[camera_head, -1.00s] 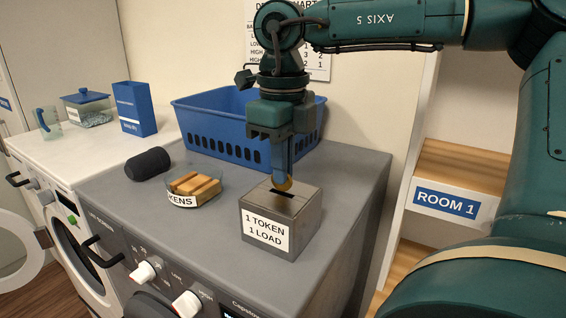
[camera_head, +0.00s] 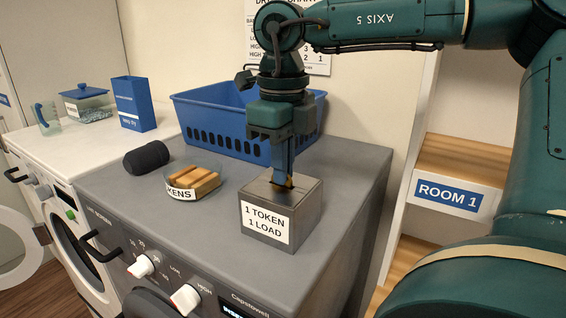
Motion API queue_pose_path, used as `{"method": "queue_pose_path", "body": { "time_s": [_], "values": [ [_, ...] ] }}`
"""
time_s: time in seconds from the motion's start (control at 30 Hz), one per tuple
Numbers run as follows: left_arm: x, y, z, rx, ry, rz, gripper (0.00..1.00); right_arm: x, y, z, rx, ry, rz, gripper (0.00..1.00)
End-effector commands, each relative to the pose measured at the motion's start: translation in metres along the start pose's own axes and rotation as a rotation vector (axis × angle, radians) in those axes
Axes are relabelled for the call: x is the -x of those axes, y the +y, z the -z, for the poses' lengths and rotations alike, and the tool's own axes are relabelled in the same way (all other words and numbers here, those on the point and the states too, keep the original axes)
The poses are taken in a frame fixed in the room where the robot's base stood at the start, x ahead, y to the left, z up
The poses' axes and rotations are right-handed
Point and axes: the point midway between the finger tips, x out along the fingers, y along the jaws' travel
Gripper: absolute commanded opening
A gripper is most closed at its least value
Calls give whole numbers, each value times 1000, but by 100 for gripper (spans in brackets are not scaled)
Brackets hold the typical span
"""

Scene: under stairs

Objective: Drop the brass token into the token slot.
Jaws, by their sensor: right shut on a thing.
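The metal token box (camera_head: 308,208) stands on the grey dryer top, labelled "1 TOKEN 1 LOAD". Its dark token slot (camera_head: 275,186) is in the top face and partly hidden by my fingers. My right gripper (camera_head: 284,183) points straight down with its fingertips at the slot. It is shut on the brass token (camera_head: 290,182), of which only a small yellowish bit shows between the fingers. How much of the token is inside the slot cannot be told. My left gripper is not in view.
A round dish (camera_head: 190,194) labelled as tokens holds several tan pieces left of the box. A dark cylinder (camera_head: 147,158) lies beyond it. A blue basket (camera_head: 205,120) stands behind the gripper. Open shelves (camera_head: 450,160) marked "ROOM 1" are at right.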

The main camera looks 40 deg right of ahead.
Motion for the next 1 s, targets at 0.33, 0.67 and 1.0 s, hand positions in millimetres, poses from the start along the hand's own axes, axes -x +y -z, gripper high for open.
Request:
{"method": "queue_pose_path", "body": {
  "time_s": [0.33,0.67,1.0],
  "values": [
    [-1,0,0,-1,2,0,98,0,0,0,0,0,1,24],
    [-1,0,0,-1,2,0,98,0,0,0,0,0,0,38],
    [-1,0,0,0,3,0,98,0,0,0,0,0,0,52]
  ]
}}
